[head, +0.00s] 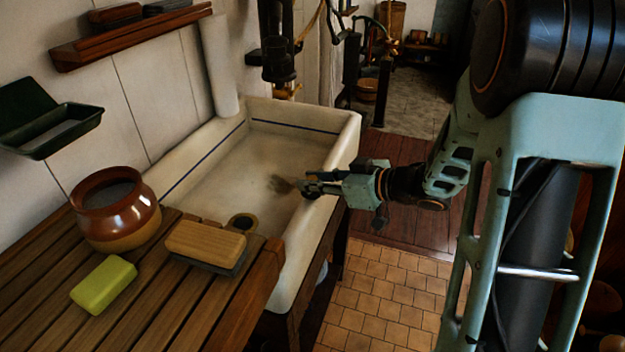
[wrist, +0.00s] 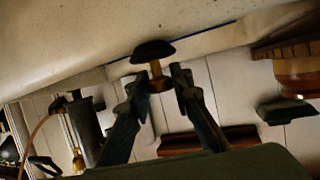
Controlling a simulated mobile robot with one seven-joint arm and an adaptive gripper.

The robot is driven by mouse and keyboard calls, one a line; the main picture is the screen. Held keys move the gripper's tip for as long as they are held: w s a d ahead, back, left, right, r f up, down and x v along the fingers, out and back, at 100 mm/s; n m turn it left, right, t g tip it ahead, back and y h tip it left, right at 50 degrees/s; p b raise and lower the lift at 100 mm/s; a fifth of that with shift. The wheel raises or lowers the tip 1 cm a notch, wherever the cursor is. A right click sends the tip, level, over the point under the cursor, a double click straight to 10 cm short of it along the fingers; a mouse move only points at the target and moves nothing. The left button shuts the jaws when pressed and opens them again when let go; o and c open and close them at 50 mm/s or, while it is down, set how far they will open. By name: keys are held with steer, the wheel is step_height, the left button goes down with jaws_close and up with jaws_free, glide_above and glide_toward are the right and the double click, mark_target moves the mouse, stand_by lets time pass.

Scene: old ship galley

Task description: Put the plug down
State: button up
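The plug (wrist: 153,51) is a dark, rounded disc with a short brass stem. In the wrist view, my gripper (wrist: 160,85) has one finger on each side of the stem's knob and appears shut on it. The plug is held with its disc beyond the fingertips. In the head view, my gripper (head: 303,187) reaches in from the right over the white sink (head: 225,165), near its right rim. The plug cannot be made out clearly there. A dark smudge, perhaps a shadow, shows beside the fingertips. A round drain (head: 242,222) lies at the sink's near end.
A slatted wooden board (head: 190,317) at the near left holds a brown pot (head: 115,215), a green soap bar (head: 104,284) and a wooden brush (head: 207,243). A dark tap (head: 279,60) hangs over the far end. The sink's middle is clear.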

steer(key=o, duration=0.4)
steer(key=shift+c, duration=0.2)
steer(key=shift+r, duration=0.1)
steer(key=shift+d+r, duration=0.15)
steer(key=shift+r, duration=0.05)
steer(key=p+v, duration=0.1)
steer(key=v, duration=1)
steer(key=shift+s+d, duration=0.25)
steer(key=shift+w+r, duration=0.1)
